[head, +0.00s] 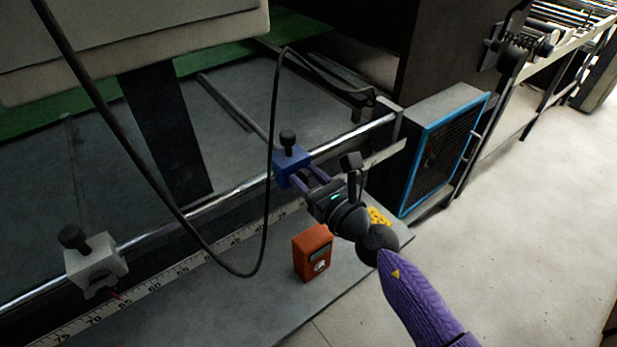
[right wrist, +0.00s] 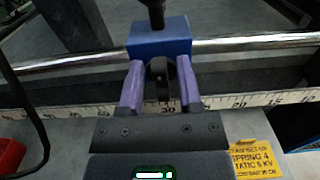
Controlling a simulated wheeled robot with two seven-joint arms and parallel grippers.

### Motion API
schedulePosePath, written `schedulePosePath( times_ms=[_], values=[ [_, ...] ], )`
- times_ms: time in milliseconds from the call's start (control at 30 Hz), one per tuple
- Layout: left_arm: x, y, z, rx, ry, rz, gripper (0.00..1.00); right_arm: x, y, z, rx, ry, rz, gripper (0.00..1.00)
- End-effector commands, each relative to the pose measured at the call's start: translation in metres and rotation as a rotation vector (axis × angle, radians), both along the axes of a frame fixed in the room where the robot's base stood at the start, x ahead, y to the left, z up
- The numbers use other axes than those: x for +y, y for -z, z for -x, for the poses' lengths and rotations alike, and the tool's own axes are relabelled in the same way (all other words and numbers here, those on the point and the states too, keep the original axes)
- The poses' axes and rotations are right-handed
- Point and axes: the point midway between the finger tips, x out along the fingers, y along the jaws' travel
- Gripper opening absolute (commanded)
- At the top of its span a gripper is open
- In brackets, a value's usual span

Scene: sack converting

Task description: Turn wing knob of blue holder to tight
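The blue holder (head: 291,166) is clamped on the chrome rail, with a black round-topped knob (head: 288,138) standing above it. It also shows in the right wrist view as a blue block (right wrist: 160,38). A dark wing knob (right wrist: 158,72) sits at the front of the block, below its face. My right gripper (head: 305,179) reaches up to the holder's front. Its two purple fingers (right wrist: 160,88) stand apart on either side of the wing knob, and a gap seems to show beside it. The knob's turn angle is hard to read. My left gripper is out of view.
A grey holder (head: 95,262) sits further left on the rail (head: 235,192). A ruler strip (head: 165,277) runs below. An orange box (head: 312,252) stands on the grey ledge. A black cable hangs left of the blue holder. A blue-framed fan unit (head: 440,150) stands right.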

Motion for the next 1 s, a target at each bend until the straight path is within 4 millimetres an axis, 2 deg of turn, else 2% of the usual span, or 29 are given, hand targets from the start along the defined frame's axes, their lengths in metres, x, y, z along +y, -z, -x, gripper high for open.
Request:
schedulePosePath(
  times_ms=[33, 67, 467, 1000],
  values=[
    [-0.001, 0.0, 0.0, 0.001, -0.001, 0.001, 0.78, 0.0, 0.0, 0.0, 0.0, 0.0, 0.0, 0.06],
    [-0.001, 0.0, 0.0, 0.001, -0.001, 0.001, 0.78, 0.0, 0.0, 0.0, 0.0, 0.0, 0.0, 0.0],
    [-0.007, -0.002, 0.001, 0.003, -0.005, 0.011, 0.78, -0.001, 0.0, 0.0, 0.036, 0.001, -0.048, 0.0],
    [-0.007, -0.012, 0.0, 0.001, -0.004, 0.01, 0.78, -0.005, 0.002, -0.003, 0.304, 0.001, -0.415, 0.0]
  ],
)
